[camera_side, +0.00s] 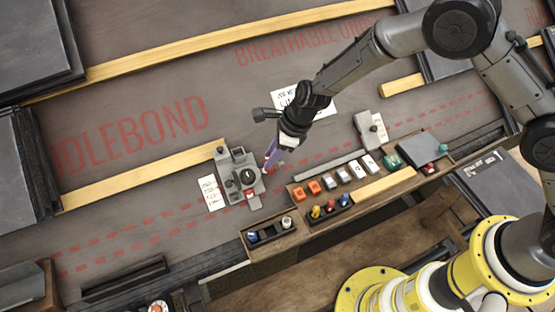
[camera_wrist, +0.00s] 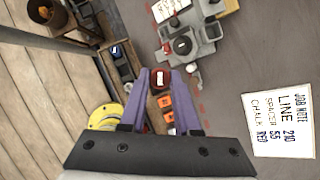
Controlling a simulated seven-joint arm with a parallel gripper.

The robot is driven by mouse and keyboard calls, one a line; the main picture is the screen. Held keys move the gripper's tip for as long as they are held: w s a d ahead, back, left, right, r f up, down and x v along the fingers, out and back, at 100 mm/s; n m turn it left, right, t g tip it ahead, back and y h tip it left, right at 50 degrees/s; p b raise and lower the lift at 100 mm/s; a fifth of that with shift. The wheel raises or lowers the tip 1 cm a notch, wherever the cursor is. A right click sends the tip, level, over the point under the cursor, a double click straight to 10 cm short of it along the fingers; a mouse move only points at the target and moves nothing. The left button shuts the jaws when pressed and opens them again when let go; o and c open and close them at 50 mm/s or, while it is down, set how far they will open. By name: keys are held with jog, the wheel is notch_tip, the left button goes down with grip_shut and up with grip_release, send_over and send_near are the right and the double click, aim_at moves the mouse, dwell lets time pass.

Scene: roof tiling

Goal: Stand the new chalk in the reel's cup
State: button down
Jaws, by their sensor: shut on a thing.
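My gripper (camera_side: 271,158) has purple fingers and is shut on a red chalk (camera_wrist: 160,79). The chalk shows between the fingertips in the wrist view; in the side view only a bit of red shows there. The gripper hangs just right of the grey reel (camera_side: 237,178), apart from it as far as I can tell. The reel also shows in the wrist view (camera_wrist: 205,33), beyond the fingertips, with a round dark knob on top. Which part is its cup, and whether the cup is empty, I cannot tell.
A job note (camera_wrist: 281,124) lists chalk as red. A wooden tray (camera_side: 268,245) holds blue and white pieces. A rack beside it holds yellow, red and blue pieces (camera_side: 328,208), orange blocks (camera_side: 305,190) and grey blocks. A white card (camera_side: 211,192) lies left of the reel. Timber battens cross the roof.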

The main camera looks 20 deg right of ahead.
jog(key=shift+w+a+m, duration=1.3)
jog(key=shift+w+a, duration=0.85)
jog(key=shift+w, duration=5.3)
jog(key=shift+t+h, duration=0.3)
jog(key=shift+t, duration=0.1)
jog(key=shift+s+f, duration=0.1)
jog(key=shift+f, duration=5.45)
jog(key=shift+f, duration=0.2)
jog(key=c, duration=0.9)
grip_release()
jog(key=shift+o, duration=0.2)
jog(key=shift+r, duration=0.1)
jog(key=shift+r, duration=0.9)
